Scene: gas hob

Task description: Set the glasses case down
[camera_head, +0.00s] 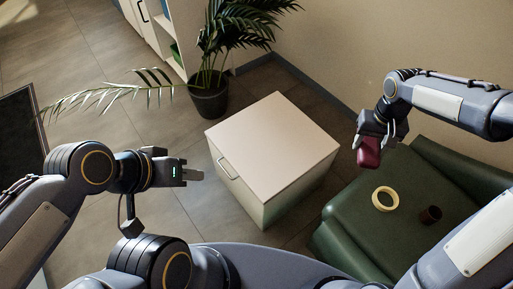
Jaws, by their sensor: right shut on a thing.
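The glasses case (369,152) is a small dark red object. My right gripper (372,138) points down and is shut on it, holding it in the air near the back left of a green armchair (340,228). A gap of floor shows between the case and the white cabinet (270,140) in the middle. My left gripper (191,174) is at the left of the cabinet, over the floor, pointing right. Its fingers are seen from the side and I cannot tell whether they are open. Nothing shows in it.
The cabinet top is bare. A potted palm (209,98) stands behind the cabinet, its fronds reaching left. A dark panel (18,130) is at the far left.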

